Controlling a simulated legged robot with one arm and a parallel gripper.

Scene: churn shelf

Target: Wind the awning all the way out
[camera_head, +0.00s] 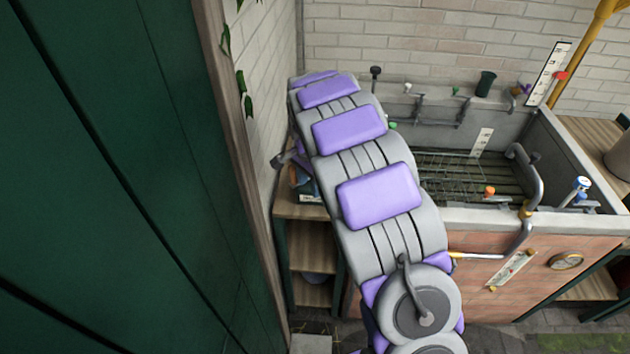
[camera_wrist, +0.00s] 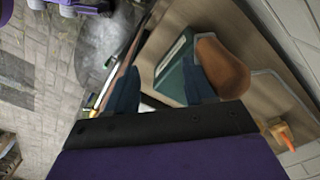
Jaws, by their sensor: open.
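I cannot make out an awning or its winding handle in either view. In the wrist view my gripper (camera_wrist: 160,70) shows as two dark blue fingers that stand apart, with nothing clearly held between them. Beyond the fingers are a teal box-like thing (camera_wrist: 172,70) and a rounded brown thing (camera_wrist: 222,68) on a wooden surface. In the head view my arm fills the middle and hides most of the gripper. A yellow pole (camera_head: 585,50) rises at the top right; what it belongs to is cut off.
A dark green panel (camera_head: 110,180) with a wooden edge closes off the left. A brick-fronted trough (camera_head: 500,265) with grey pipes and a wire rack (camera_head: 470,172) stands on the right. A wooden shelf unit (camera_head: 312,260) is close beside my arm. Brick wall (camera_head: 440,40) lies behind.

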